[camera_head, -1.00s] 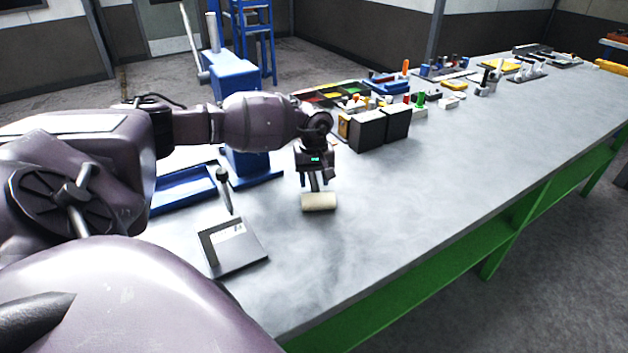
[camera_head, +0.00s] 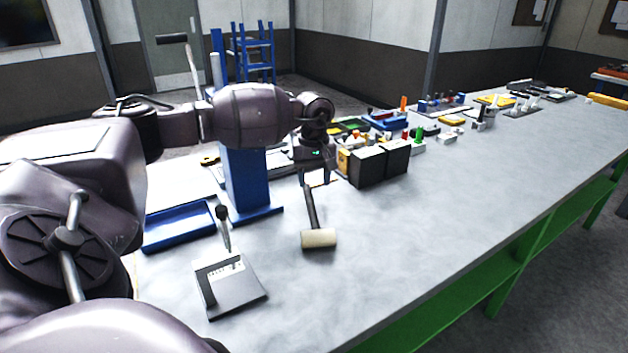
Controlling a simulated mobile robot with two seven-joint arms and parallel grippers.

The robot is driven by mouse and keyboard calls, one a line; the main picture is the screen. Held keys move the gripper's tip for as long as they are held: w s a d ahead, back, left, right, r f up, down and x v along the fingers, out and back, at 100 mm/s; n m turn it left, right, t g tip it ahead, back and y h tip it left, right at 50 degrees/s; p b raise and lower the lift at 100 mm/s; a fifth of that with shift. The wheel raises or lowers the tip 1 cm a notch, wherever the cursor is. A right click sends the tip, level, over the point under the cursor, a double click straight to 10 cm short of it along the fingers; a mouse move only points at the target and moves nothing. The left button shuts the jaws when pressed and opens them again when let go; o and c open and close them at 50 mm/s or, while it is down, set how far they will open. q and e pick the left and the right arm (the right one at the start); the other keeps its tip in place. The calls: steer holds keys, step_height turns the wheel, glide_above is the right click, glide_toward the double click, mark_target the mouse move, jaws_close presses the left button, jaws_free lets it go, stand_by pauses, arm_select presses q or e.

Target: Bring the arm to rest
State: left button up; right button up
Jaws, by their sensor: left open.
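My left arm reaches in from the left. Its gripper (camera_head: 317,183) is open and empty, beyond the handle end of a mallet in the picture. The mallet, with a pale cylindrical head (camera_head: 319,239) and a dark handle, lies on the grey workbench (camera_head: 420,235). The handle points back toward the gripper. I cannot tell exactly how high the fingers are above the bench. My right gripper is not in view.
A blue press (camera_head: 245,180) stands close behind my left forearm. A blue tray (camera_head: 180,230) and a dark plate with a lever (camera_head: 232,285) lie nearer. Black boxes (camera_head: 380,163) stand just right of the gripper. The bench's right front is clear.

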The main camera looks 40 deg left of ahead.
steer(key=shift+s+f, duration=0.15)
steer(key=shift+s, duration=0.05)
